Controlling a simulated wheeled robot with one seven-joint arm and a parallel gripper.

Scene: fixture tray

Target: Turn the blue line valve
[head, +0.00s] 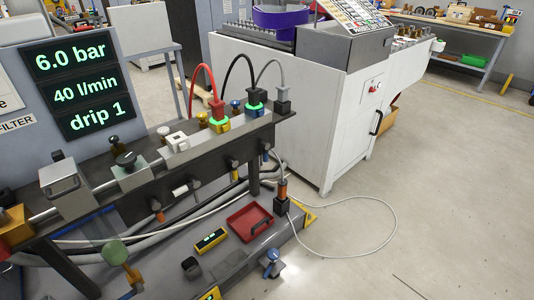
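A dark fixture rail (148,155) runs from the lower left to the upper middle in the head view. A small blue-topped knob (236,104) stands on it between the red plug (217,108) and the black plug (256,98). Another blue-topped knob (271,256) stands low at the front edge of the base plate. I cannot tell which of these is the blue line valve, nor how either is turned. A black round knob (126,159) sits on a grey block along the pipe. My gripper is not in view.
Red, black and grey cables arch above the rail's far end. A red tray (239,230) and a yellow device (210,240) lie below the rail. A pale cable loops over the open floor (430,200). A white machine (300,110) stands behind.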

